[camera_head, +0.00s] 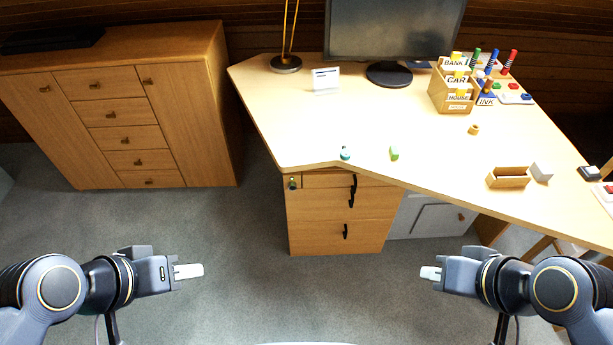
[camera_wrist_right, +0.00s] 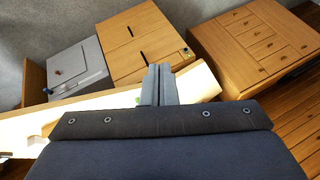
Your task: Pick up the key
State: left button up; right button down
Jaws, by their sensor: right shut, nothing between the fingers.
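A small dark item with a green-yellow part, which looks like a key in a lock (camera_head: 292,184), is at the upper left corner of the drawer unit (camera_head: 330,235) under the desk. It also shows small in the right wrist view (camera_wrist_right: 187,51). Its shape is too small to make out. My left gripper (camera_head: 190,271) is shut and empty over the floor, left of and in front of the drawer unit. My right gripper (camera_head: 430,273) is shut and empty, to the right of it. The right gripper's fingers (camera_wrist_right: 158,85) also show together in its wrist view.
The desk (camera_head: 300,125) holds a teal item (camera_head: 345,153), a green block (camera_head: 394,153), a monitor (camera_head: 390,30), a wooden sorter (camera_head: 453,95) and an open wooden box (camera_head: 508,178). A cabinet (camera_head: 120,110) stands left. The carpet (camera_head: 220,225) in front is clear.

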aim_at(345, 155)
jog(key=i+u, duration=0.15)
jog(key=i, duration=0.25)
jog(key=i+l+u, duration=0.2)
jog(key=i, duration=0.15)
jog(key=i+l+u, duration=0.15)
jog(key=i, duration=0.25)
